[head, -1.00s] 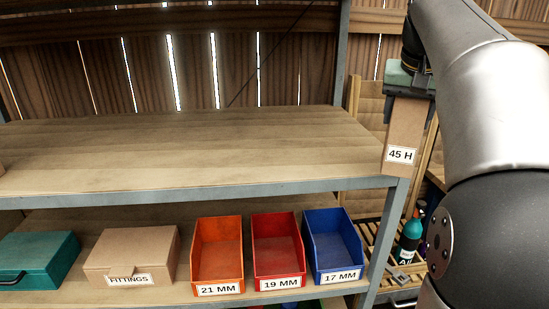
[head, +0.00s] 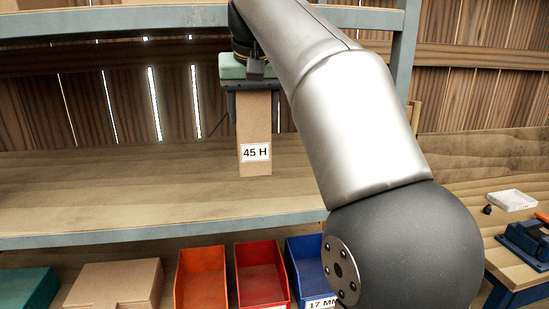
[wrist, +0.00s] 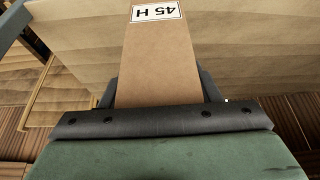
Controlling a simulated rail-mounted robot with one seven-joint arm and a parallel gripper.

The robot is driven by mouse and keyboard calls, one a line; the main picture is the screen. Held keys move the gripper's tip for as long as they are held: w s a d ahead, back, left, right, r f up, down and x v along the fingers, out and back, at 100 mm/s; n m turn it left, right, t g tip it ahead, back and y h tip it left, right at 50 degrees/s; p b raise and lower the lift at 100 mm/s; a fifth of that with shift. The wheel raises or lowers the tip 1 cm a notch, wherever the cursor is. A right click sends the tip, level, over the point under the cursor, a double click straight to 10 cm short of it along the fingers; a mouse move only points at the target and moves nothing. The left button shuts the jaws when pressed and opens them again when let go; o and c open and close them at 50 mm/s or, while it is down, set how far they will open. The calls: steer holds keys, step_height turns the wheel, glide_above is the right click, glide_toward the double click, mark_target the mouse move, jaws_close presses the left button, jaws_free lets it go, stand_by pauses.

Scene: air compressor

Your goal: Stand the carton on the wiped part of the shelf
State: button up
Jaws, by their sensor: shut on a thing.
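The carton (head: 254,120) is a tall, narrow brown box with a "45 H" label, hanging upright in the head view. My gripper (head: 252,88) is shut on its upper part. In the wrist view the carton (wrist: 160,55) runs away between the two fingers of my gripper (wrist: 161,92), with its label upside down. The wooden shelf (head: 110,195) with a grey metal front edge lies behind and below the carton. The carton's lower end overlaps the shelf board in the picture; I cannot tell whether it touches. I cannot clearly make out which part is wiped.
The board around the carton looks clear in the head view. A grey upper shelf edge (head: 120,17) and a post (head: 402,50) frame the bay. Below are orange (head: 202,280), red (head: 260,275) and blue (head: 305,260) bins. A workbench (head: 510,265) stands at right.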

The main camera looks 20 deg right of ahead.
steer(key=w+d+f, duration=0.5)
steer(key=d+f, duration=0.2)
steer(key=f, duration=0.3)
steer(key=shift+d+f+p, duration=0.25)
steer(key=shift+f+p, duration=0.05)
steer(key=shift+p, duration=0.15)
steer(key=shift+f, duration=0.15)
steer(key=o, duration=1.3)
